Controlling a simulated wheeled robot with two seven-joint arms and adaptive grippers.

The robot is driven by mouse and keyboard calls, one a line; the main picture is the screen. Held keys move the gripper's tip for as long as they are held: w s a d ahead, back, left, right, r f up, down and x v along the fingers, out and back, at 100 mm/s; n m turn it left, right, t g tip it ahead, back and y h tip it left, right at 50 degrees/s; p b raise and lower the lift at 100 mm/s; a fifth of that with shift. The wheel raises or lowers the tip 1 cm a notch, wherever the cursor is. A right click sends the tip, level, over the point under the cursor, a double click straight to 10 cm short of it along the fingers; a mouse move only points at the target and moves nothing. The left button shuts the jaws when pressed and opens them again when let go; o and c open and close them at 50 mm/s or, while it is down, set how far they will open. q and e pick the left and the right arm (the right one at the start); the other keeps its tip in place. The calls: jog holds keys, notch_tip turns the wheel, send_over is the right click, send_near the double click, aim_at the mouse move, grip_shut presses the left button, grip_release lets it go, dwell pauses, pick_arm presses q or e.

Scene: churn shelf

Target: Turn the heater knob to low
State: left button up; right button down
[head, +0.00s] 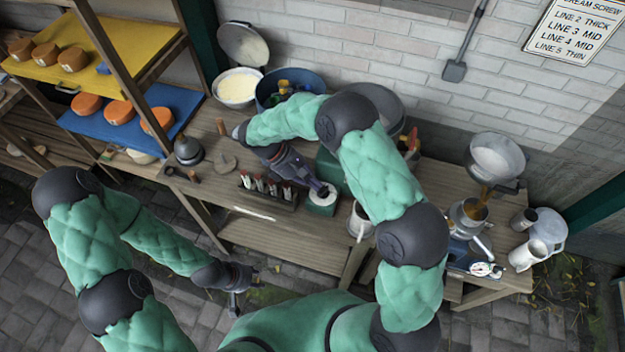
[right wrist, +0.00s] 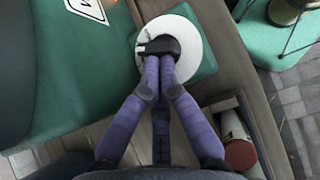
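The heater is a small green box with a white round dial face (head: 324,193) near the front edge of the wooden bench. In the right wrist view the white dial (right wrist: 190,31) carries a black knob (right wrist: 160,45) whose narrow end points left. My right gripper (right wrist: 160,60) reaches down over the dial. In the head view my right gripper (head: 320,186) shows at the dial. My left gripper (head: 246,289) hangs in front of the bench, empty, with its fingers spread.
A rack of small bottles (head: 268,189) stands left of the heater. Pots and a blue tub (head: 290,84) line the wall. The paved floor in front is clear.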

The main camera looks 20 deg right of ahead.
jog(key=shift+s+f, duration=0.2)
jog(key=shift+s, duration=0.45)
jog(key=shift+w+a+r, duration=0.15)
jog(key=shift+a+r, duration=0.05)
jog(key=shift+r, duration=0.05)
jog(key=w+a+r+n+t+y, duration=0.1)
jog(key=w+a+r+t+y, duration=0.35)
jog(key=r, duration=0.55)
jog(key=shift+g+y, duration=0.25)
jog(key=shift+g, duration=0.3)
jog(key=x, duration=0.3)
jog(key=s+d+b+x, duration=0.1)
jog(key=x, duration=0.6)
jog(key=shift+s+d+f+b, duration=0.1)
jog(key=shift+s+d+b, duration=0.15)
jog(key=shift+s+b, duration=0.1)
jog(key=shift+s+d, duration=0.3)
jog(key=shift+d, duration=0.25)
